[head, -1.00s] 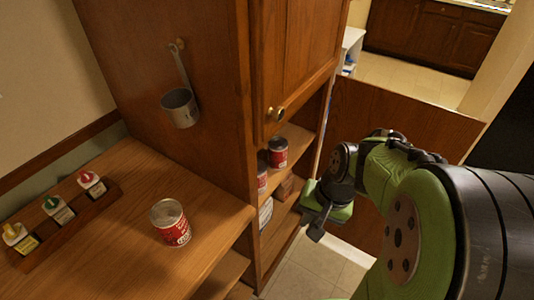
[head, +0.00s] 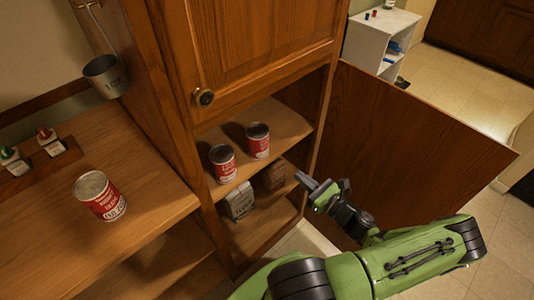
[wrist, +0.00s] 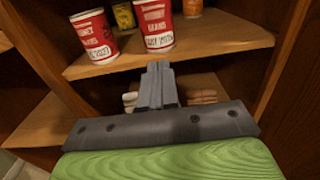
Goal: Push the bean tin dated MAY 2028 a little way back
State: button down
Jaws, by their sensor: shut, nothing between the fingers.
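Two red-and-white bean tins stand upright on the open cupboard's upper shelf: a left tin (head: 223,164) and a right tin (head: 257,140). In the wrist view the left tin (wrist: 97,37) and right tin (wrist: 155,25) stand near the shelf's front. Each has a date strip low on its label; I cannot read either surely, so which says MAY 2028 is unclear. A third red tin (head: 101,196) stands on the counter, its date unreadable. My gripper (head: 303,181) is shut and empty, in front of the cupboard; in the wrist view its fingertips (wrist: 159,66) are below the shelf edge, apart from the tins.
A yellow tin (wrist: 123,15) and an orange item (wrist: 192,8) stand behind on the upper shelf (wrist: 225,36). A pale bag (head: 238,201) and a brown block (head: 273,175) sit on the lower shelf. The open cupboard door (head: 400,150) stands right of my gripper.

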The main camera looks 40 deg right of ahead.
aim_at(266, 150)
jog(key=w, duration=0.4)
jog(key=w+b, duration=0.1)
jog(key=w, duration=0.7)
jog(key=shift+a, duration=0.25)
jog(key=shift+w, duration=0.6)
jog(key=shift+w, duration=1.95)
jog(key=shift+s, duration=0.1)
